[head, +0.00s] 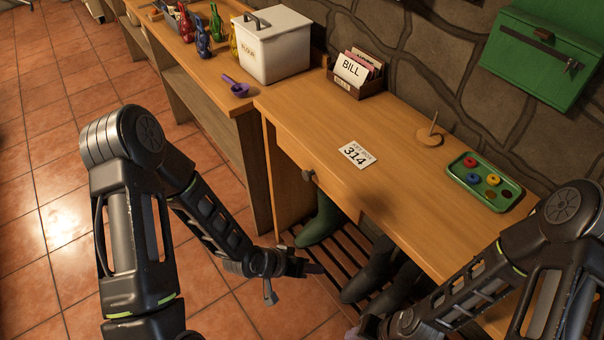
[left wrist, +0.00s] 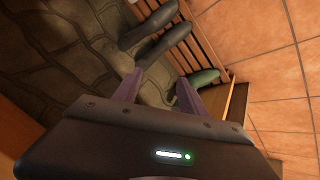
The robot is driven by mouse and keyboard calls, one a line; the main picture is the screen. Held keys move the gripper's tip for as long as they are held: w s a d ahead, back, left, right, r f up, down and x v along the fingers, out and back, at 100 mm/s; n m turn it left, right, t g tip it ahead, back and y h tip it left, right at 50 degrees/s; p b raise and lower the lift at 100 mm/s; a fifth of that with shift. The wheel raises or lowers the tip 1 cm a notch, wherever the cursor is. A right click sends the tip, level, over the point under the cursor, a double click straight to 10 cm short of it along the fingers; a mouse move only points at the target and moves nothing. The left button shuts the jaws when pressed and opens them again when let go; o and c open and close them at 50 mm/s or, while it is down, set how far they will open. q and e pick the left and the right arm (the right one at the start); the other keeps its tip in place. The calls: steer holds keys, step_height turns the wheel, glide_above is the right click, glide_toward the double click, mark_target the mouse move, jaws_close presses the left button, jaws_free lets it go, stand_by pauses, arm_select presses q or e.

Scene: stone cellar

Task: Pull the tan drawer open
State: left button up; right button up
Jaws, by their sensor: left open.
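The tan drawer front (head: 335,187) is set in the front of the wooden desk, below its top, and looks flush with it. Its dark round knob (head: 308,175) sticks out of the front. My left gripper (head: 294,282) is open and empty, below and in front of the knob and apart from it. In the left wrist view, its two purple fingers (left wrist: 158,90) are spread, with boots beyond them; the drawer knob cannot be made out there. My right gripper (head: 366,332) is mostly cut off at the bottom edge, and its jaws cannot be made out.
On the desk top are a number card (head: 355,155), a bill box (head: 356,78), a spike holder (head: 430,135) and a green tray (head: 510,197). Tiled floor is free at left.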

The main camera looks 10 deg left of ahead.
arm_select(q)
steer(key=w+a+r+m+t+h, duration=0.1)
steer(key=w+a+r+m+t, duration=0.3)
steer(key=w+r, duration=0.5)
steer(key=m+t+h+p, duration=0.1)
steer(key=m+h, duration=0.1)
steer(key=m, duration=0.2)
glide_toward(305, 175)
steer(key=shift+w+d+f, duration=0.25)
steer(key=shift+w+f, duration=0.15)
steer(key=shift+f, duration=0.1)
steer(key=shift+x, duration=3.95)
steer(key=shift+r, duration=0.1)
jaws_close()
